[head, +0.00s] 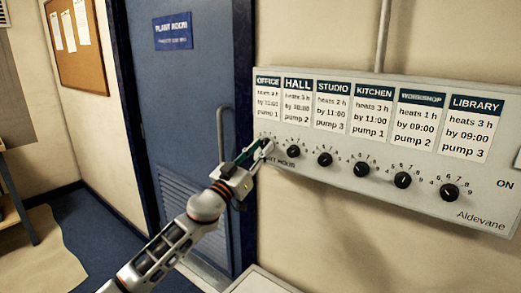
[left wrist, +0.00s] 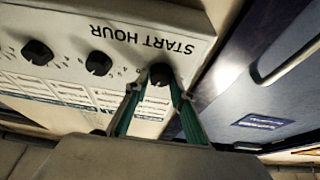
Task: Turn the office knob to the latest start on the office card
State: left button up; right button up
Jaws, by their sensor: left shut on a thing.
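A grey panel (head: 400,205) on the wall carries a row of cards over a row of black knobs. The office card (head: 268,100) is at the far left; its figures are too small to read surely, and it ends with "pump 1". My left gripper (head: 266,148) is at the leftmost knob, below that card, and hides it in the head view. In the left wrist view the office knob (left wrist: 161,74) is between the two green-edged fingers, which are shut on it. Its pointer and the hours around it cannot be read. My right gripper is not in view.
The hall knob (head: 293,151) is close beside my left gripper, with several more knobs to the right. A blue plant room door (head: 190,100) with a handle (head: 221,130) is on the left. A cork board (head: 78,45) hangs farther left.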

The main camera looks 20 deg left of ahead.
pick_arm(q)
jog(key=m+h, duration=0.1)
jog(key=m, duration=0.2)
jog(key=shift+g+h+b, duration=0.3)
jog(key=shift+b, duration=0.05)
jog(key=shift+a+m+g+h+p, duration=0.1)
jog(key=shift+m+g+h+p, duration=0.6)
jog(key=shift+m, duration=1.9)
jog(key=shift+g+h, duration=0.3)
jog(key=shift+h, duration=0.2)
jog(key=o, duration=1.1)
jog(key=shift+w, duration=0.1)
jog(key=v, duration=1.2)
